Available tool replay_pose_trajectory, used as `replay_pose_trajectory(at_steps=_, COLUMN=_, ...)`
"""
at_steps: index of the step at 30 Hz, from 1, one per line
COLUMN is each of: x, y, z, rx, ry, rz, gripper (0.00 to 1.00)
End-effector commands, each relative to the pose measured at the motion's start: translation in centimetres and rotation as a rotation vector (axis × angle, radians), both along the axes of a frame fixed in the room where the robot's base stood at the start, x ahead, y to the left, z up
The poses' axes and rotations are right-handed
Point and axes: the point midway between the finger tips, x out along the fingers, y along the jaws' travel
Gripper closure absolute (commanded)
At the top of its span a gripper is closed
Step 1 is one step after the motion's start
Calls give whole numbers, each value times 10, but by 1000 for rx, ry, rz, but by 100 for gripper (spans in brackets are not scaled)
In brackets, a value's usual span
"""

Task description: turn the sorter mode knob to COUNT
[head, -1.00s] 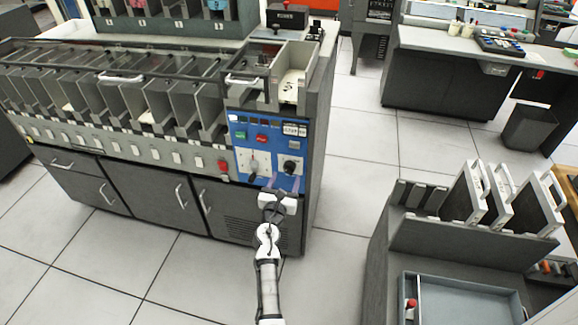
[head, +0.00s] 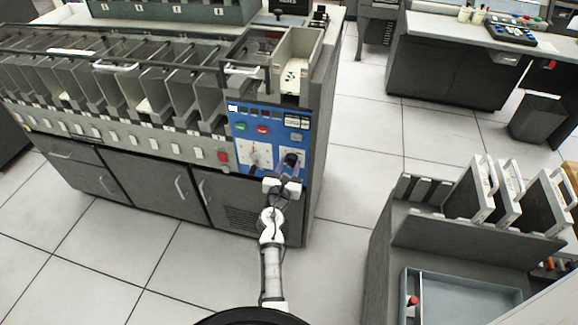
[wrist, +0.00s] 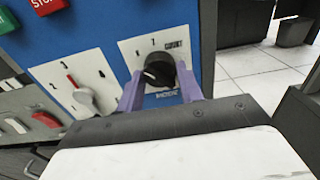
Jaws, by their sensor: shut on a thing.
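The sorter mode knob (wrist: 158,70) is round and black, on a white plate with "COUNT" at its upper right and "MODE" below. A short white mark on the knob points left, away from COUNT. My gripper (wrist: 161,88) has its purple fingers shut on the knob, one at each side. In the head view my gripper (head: 291,172) is at the lower right of the blue panel (head: 270,124), partly covering the knob (head: 291,158).
A lighter selector knob (wrist: 83,97) on a numbered plate sits left of the mode knob. Green (head: 236,127) and red (head: 262,128) buttons are above. A grey cart (head: 395,245) with upright trays stands at the right. Open floor lies between.

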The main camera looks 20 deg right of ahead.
Motion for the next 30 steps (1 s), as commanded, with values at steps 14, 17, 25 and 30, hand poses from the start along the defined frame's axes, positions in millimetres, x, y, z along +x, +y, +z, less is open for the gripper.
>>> replay_pose_trajectory(at_steps=14, x=1, y=1, z=-1, rx=89, ry=-60, rz=1, gripper=86)
replay_pose_trajectory(at_steps=17, x=1, y=0, z=-1, rx=146, ry=-100, rz=0, gripper=86)
replay_pose_trajectory(at_steps=25, x=1, y=1, z=-1, rx=351, ry=-238, rz=1, gripper=86)
replay_pose_trajectory(at_steps=30, x=2, y=1, z=-1, rx=484, ry=-328, rz=2, gripper=86)
